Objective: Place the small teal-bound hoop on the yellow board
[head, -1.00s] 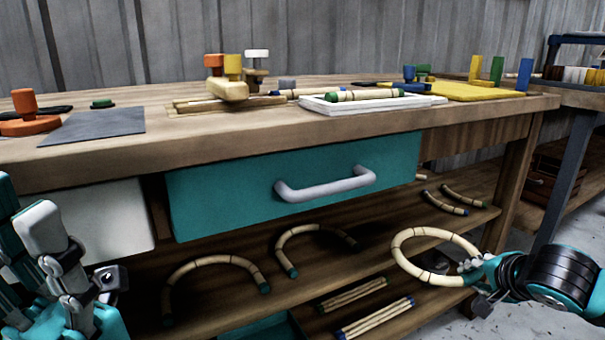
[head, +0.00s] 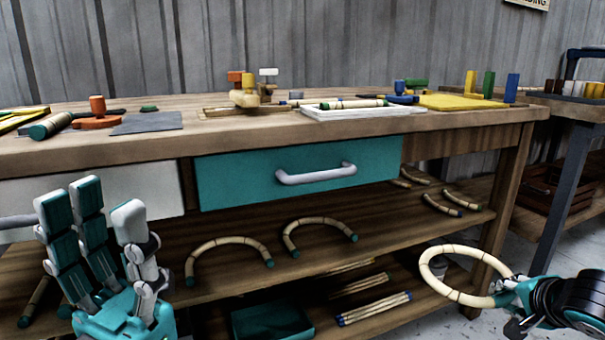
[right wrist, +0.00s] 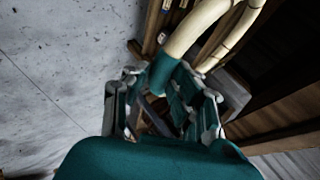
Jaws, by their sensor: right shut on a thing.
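The small hoop (head: 432,261) is a pale rattan ring with dark bands. My right gripper (head: 505,291) is shut on it at its right side and holds it in the air in front of the bench's lower shelf. In the right wrist view the hoop (right wrist: 197,28) rises from the fingers, with its teal binding (right wrist: 163,72) at the grip. The yellow board (head: 455,102) lies on the bench top at the right, above and behind the hoop. My left gripper (head: 100,232) is open and empty at the lower left, in front of the white drawer.
The workbench (head: 240,138) has a teal drawer with a grey handle (head: 316,174). Yellow, green and blue pegs (head: 489,84) stand by the board. A white tray (head: 355,113) lies left of it. Curved rattan pieces (head: 228,245) and straight bundles (head: 375,308) lie on the shelves.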

